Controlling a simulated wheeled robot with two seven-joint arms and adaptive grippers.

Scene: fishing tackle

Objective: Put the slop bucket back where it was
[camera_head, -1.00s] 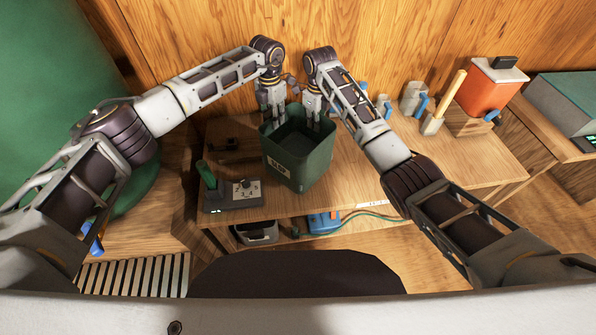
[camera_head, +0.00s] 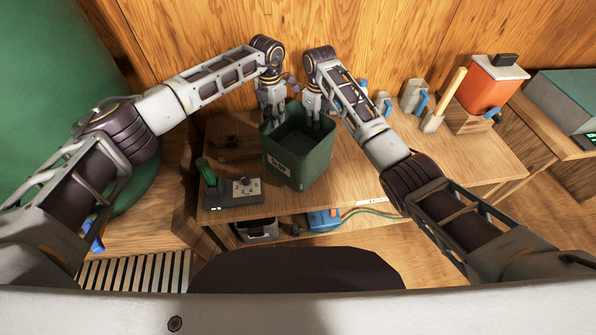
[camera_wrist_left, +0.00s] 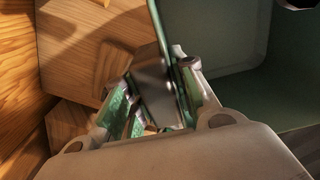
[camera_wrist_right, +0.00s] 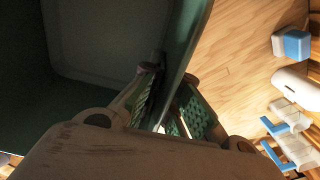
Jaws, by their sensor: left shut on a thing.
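The slop bucket (camera_head: 296,165) is a dark green square bucket with a SLOP label on its front, upright over the wooden bench. I cannot tell whether its base touches the bench top. My left gripper (camera_head: 277,115) is shut on the left part of its far rim. The green wall shows between its fingers in the left wrist view (camera_wrist_left: 160,105). My right gripper (camera_head: 313,112) has its fingers on either side of the rim further right. In the right wrist view (camera_wrist_right: 168,112) I cannot tell whether they press on the wall. The bucket looks empty.
A control box (camera_head: 232,192) with a green lever stands left of the bucket. Small grey and blue items (camera_head: 414,97) and an orange container (camera_head: 494,86) stand to the right. A blue item (camera_head: 325,219) lies on the lower shelf.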

